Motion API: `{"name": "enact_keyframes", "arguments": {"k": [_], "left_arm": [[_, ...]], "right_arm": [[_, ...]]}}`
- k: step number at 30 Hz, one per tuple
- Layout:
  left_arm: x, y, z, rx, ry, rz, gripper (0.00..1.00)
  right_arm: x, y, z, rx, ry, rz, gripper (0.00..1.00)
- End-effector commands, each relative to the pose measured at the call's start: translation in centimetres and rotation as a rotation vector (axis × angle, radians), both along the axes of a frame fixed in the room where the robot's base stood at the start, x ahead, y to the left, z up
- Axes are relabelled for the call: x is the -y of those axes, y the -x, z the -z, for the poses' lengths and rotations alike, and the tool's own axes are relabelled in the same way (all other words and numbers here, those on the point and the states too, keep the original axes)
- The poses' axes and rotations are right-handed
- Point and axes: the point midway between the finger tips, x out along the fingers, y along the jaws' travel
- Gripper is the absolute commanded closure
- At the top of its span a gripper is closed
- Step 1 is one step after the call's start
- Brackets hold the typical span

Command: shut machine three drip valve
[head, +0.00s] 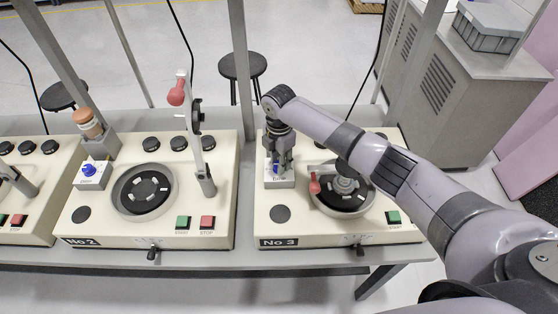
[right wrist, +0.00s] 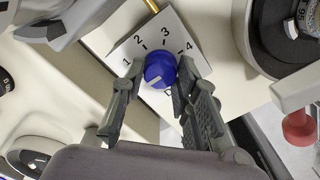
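Machine No 3 (head: 335,228) stands on the right of the bench. Its drip valve is a blue knob (right wrist: 159,70) on a white plate (right wrist: 188,30) numbered 1 to 4; a light mark on the knob faces the lower edge of the wrist picture. In the head view the knob (head: 276,169) is partly covered by my right gripper (head: 278,160), which points down over it. In the right wrist view the two fingers (right wrist: 159,75) stand on either side of the knob, with a narrow gap seeming to show at the left finger. My left gripper is not in view.
Machine No 2 (head: 90,225) stands to the left with its own blue knob (head: 89,167). A red handle (head: 314,183) and a round turntable (head: 357,207) are just right of my right gripper. A grey upright post (head: 241,70) rises between the machines.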

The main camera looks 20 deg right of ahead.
Motion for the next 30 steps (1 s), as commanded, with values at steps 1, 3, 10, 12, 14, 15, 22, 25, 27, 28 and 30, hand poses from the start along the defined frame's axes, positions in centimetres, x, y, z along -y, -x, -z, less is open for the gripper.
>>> {"name": "enact_keyframes", "arguments": {"k": [1,3,10,12,14,15,22,25,27,28,30], "left_arm": [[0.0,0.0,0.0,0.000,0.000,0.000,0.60],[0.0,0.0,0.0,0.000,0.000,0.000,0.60],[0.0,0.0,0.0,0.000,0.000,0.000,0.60],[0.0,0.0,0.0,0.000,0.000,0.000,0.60],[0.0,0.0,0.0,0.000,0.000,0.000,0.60],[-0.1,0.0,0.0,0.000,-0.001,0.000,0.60],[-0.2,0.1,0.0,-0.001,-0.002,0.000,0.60],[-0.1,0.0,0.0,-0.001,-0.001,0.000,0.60],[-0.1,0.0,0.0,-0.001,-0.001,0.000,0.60],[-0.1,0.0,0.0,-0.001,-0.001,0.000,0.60],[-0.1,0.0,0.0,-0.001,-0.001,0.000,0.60]], "right_arm": [[0.0,-0.1,-0.2,0.004,-0.001,0.001,0.68],[0.0,-0.1,-0.1,0.003,0.000,0.001,0.63],[0.0,0.0,0.0,0.001,0.000,0.002,0.52],[0.0,0.0,0.0,0.001,0.000,0.002,0.52],[0.0,0.0,0.0,0.000,0.000,0.002,0.52],[0.0,0.0,0.0,0.000,0.000,0.002,0.52],[0.0,-0.1,-1.6,0.003,0.000,0.002,0.52],[0.0,-0.1,-3.6,0.004,-0.001,0.000,0.52],[0.0,-0.1,-5.2,0.005,-0.001,0.001,0.52],[0.0,-0.1,-5.9,0.005,-0.002,0.001,0.52],[0.0,-0.1,-7.4,0.005,0.000,0.000,0.52]]}}
